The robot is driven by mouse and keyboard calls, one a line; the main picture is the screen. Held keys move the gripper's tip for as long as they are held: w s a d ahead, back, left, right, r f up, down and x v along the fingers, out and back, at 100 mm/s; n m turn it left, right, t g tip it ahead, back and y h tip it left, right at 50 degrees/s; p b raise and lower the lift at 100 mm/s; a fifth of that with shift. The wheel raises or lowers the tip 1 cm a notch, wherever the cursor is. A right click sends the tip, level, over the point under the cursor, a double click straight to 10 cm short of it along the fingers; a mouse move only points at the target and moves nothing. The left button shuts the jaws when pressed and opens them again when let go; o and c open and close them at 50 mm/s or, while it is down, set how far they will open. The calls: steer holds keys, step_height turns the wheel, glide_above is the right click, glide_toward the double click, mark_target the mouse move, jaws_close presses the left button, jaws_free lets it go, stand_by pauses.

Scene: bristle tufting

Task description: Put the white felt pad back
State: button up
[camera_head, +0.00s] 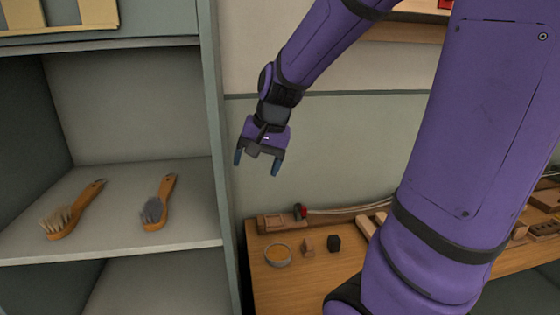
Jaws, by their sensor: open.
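I cannot make out a white felt pad anywhere in the head view; part of the bench is hidden behind my arm. My gripper (258,167) hangs in the air, fingers pointing down, open and empty. It is in front of the wall, to the right of the shelf unit's side panel and above the left end of the wooden bench (305,283).
The shelf (110,240) at left holds a pale-bristled brush (75,212) and a grey-bristled brush (158,203). On the bench are a small bowl (278,255), a wooden block (307,244), a dark block (334,243) and a wooden fixture (275,222).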

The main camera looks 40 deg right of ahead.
steer(key=s+a+r+n+t, duration=0.1)
steer(key=s+a+r+n, duration=0.2)
steer(key=s, duration=0.4)
steer(key=s+a+r+n+h, duration=0.1)
steer(key=s+a+r+n, duration=0.3)
steer(key=s, duration=0.4)
steer(key=shift+n+t+h, duration=0.3)
steer(key=shift+n+t, duration=0.1)
steer(key=shift+n, duration=0.4)
steer(key=shift+r, duration=0.1)
